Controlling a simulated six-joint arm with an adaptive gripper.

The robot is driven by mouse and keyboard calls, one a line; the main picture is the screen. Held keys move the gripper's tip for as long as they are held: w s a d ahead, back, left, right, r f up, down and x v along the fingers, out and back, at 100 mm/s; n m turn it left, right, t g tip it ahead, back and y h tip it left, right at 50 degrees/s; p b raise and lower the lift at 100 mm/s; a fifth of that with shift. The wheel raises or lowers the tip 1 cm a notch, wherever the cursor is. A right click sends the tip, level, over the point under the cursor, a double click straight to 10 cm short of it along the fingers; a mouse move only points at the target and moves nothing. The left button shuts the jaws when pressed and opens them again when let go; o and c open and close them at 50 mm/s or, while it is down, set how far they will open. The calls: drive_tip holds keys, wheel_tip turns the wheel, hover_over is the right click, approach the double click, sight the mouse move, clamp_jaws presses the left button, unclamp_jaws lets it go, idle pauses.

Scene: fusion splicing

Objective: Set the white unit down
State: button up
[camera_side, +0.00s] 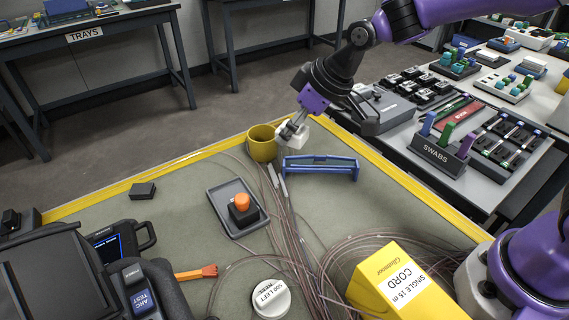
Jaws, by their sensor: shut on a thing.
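The white unit (299,134) is a small white block near the far edge of the work table, just right of a yellow cup. My gripper (292,130) reaches down from the upper right and is shut on the white unit. The fingers cover part of the unit. I cannot tell whether its underside touches the table (150,225).
The yellow cup (262,146) stands close on the left. A blue bracket (320,168) lies just in front, with loose fibres (285,225) beside it. A grey tray (226,219) holds an orange-capped bottle. A yellow cord box (400,285) stands front right.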

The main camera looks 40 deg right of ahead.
drive_tip(key=s+a+n+g+y, duration=0.2)
drive_tip(key=s+n, duration=0.4)
drive_tip(key=s, duration=0.1)
drive_tip(key=s+a+n+g+y, duration=0.1)
drive_tip(key=s+a+n+g, duration=0.15)
drive_tip(key=s+n, duration=0.4)
approach(319, 255)
drive_tip(key=shift+g, duration=0.45)
drive_tip(key=x, duration=0.5)
drive_tip(key=shift+w+a+f, duration=0.2)
drive_tip(key=shift+w+a, duration=0.1)
drive_tip(key=shift+f, duration=0.15)
drive_tip(key=o, duration=1.1)
drive_tip(key=shift+f, duration=0.1)
drive_tip(key=shift+o, duration=0.2)
